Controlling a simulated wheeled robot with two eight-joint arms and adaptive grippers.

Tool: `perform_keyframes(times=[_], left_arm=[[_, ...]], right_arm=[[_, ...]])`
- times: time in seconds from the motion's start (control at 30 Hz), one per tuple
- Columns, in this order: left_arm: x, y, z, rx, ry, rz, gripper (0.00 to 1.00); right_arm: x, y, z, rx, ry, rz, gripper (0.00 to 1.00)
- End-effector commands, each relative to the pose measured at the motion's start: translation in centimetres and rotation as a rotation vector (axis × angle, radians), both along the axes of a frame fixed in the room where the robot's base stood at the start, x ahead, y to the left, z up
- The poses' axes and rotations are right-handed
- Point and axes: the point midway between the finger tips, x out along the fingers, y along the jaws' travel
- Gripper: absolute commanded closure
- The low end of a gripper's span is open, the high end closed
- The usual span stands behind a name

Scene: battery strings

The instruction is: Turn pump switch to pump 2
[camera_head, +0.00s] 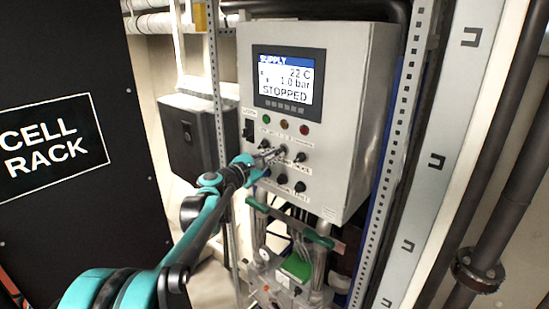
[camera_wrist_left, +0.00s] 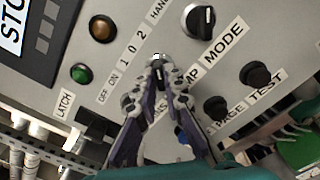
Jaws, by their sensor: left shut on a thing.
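The grey control box (camera_head: 330,120) has a row of selector knobs under its lamps. My left gripper (camera_head: 275,155) reaches the box front from the lower left. In the left wrist view its fingers (camera_wrist_left: 160,75) are closed around the pump switch, a selector knob below the marks 1 0 2. The fingers hide most of this knob, so I cannot tell which mark it points to. The display (camera_head: 288,82) reads SUPPLY, 22 C, 1.0 bar, STOPPED. My right gripper is not in view.
A black mode knob (camera_wrist_left: 198,20) sits close to the right of my fingers, with the page button (camera_wrist_left: 216,106) and test button (camera_wrist_left: 256,74) below. An amber lamp (camera_wrist_left: 102,28) is above left. A green-handled unit (camera_head: 290,222) hangs below the box.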

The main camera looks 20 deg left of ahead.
Motion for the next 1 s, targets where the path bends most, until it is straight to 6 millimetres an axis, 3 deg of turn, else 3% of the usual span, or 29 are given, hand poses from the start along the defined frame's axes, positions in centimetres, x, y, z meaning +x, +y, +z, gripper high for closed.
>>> perform_keyframes(times=[0.7, 0.73, 0.8, 1.0], left_arm=[[-0.02, -0.05, -0.01, 0.079, -0.028, -0.001, 1.0], [-0.02, -0.06, -0.02, 0.079, -0.028, -0.001, 0.85], [-0.02, -0.05, -0.02, 0.078, -0.028, -0.001, 0.7], [-0.02, -0.05, -0.02, 0.078, -0.028, -0.001, 0.7]], right_arm=[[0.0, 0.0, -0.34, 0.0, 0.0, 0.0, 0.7], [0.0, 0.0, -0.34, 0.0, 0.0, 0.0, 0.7], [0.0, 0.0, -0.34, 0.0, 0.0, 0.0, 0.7], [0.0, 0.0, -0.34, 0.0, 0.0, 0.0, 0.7]])
